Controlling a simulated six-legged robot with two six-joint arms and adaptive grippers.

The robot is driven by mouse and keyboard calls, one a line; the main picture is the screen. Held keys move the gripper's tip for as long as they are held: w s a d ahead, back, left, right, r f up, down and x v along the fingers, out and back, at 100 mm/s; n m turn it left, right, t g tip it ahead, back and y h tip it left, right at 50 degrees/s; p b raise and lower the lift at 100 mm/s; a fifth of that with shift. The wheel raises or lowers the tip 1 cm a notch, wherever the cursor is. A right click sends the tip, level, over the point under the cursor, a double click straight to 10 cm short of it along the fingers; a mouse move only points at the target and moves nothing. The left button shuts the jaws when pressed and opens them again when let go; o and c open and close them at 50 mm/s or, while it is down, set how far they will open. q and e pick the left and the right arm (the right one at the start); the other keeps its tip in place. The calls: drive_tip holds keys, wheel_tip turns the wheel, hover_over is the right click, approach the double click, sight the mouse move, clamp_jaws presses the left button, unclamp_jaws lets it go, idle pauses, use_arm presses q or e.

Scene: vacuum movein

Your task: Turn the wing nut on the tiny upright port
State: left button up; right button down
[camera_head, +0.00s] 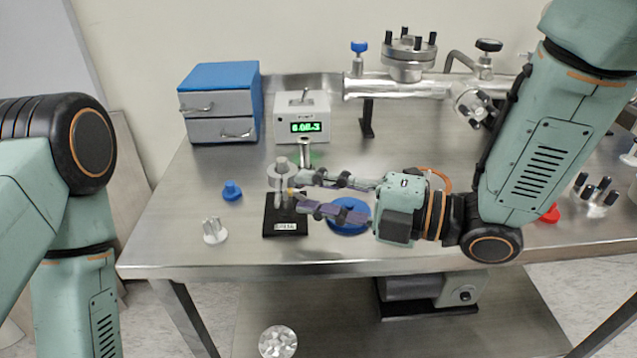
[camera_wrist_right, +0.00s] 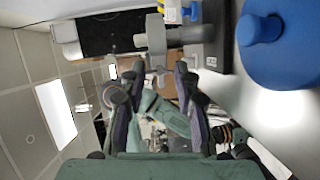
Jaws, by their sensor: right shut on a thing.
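A small grey upright port (camera_head: 281,172) with a round flange stands on a black base (camera_head: 285,226) with a white label, near the middle of the table. In the right wrist view the port (camera_wrist_right: 184,37) lies sideways, its flange (camera_wrist_right: 155,34) just beyond the fingers. My right gripper (camera_head: 294,198) reaches in from the right at the port's stem.
A blue disc (camera_head: 347,217) lies beneath my right gripper. A small blue knob (camera_head: 232,190) and a pronged grey part (camera_head: 214,232) stand at left. Another small upright tube (camera_head: 305,151), a gauge box (camera_head: 302,112) and a blue-topped drawer unit (camera_head: 220,100) stand behind.

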drive_tip(key=shift+r+m+h+p, duration=0.3)
drive_tip(key=shift+m+p, duration=0.5)
drive_tip(key=shift+p, duration=0.45)
drive_tip(key=shift+f+m+g+p, duration=0.15)
drive_tip(key=shift+m+g+p, duration=0.25)
drive_tip(key=shift+p, duration=0.1)
drive_tip(key=c, duration=1)
unclamp_jaws()
drive_tip(key=shift+o, duration=0.2)
drive_tip(key=shift+r+v, duration=0.2)
drive_tip(key=shift+v, duration=5.7)
drive_tip(key=shift+f, duration=0.1)
